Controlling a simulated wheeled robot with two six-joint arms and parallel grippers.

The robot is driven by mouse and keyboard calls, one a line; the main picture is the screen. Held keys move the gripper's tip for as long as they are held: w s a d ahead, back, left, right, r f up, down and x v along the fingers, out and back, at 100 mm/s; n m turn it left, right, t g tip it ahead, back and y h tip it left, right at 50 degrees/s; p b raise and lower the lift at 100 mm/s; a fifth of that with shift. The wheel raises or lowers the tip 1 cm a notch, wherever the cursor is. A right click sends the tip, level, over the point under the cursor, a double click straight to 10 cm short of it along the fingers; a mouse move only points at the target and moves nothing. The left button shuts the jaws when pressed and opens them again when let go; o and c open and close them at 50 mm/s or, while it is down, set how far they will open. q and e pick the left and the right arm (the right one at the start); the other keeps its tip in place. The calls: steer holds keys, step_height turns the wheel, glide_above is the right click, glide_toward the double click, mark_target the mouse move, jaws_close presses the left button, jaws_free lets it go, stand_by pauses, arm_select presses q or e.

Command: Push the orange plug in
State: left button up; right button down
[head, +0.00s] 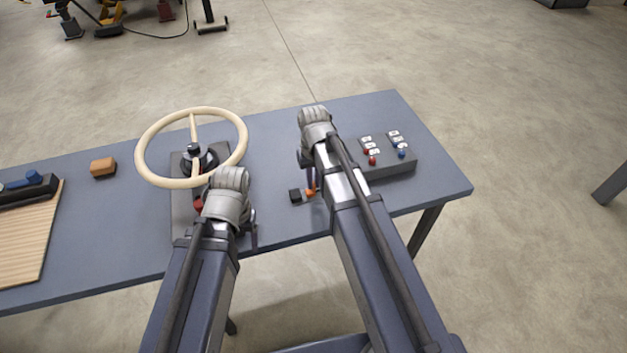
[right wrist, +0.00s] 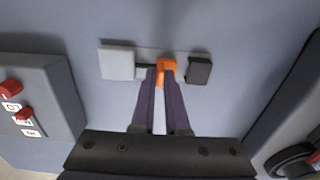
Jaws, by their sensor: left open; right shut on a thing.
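The orange plug (right wrist: 166,66) sits between the fingertips of my right gripper (right wrist: 160,76), which is shut on it. In the right wrist view a black block (right wrist: 199,70) stands just right of the plug, with a narrow gap. A pale grey block (right wrist: 117,64) stands to its left, with a short dark piece between it and the plug. In the head view the plug (head: 310,193) shows beside the black block (head: 295,195); my right arm hides the grey block. My left gripper (head: 250,236) is open near the table's front edge, its fingers partly hidden.
A cream steering wheel (head: 239,150) on a base stands left of the plug on the blue-grey table (head: 270,225). A button box (head: 390,171) stands to the right. An orange-brown block (head: 103,167) and a ribbed wooden board (head: 25,240) lie further left.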

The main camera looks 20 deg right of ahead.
steer(key=a, duration=0.3)
steer(key=shift+s+a, duration=0.1)
steer(key=shift+a, duration=0.15)
steer(key=c, duration=0.9)
jaws_free()
steer(key=shift+r, duration=0.1)
step_height(320, 180, up, 8)
steer(key=p, duration=0.8)
steer(key=shift+f, duration=0.2)
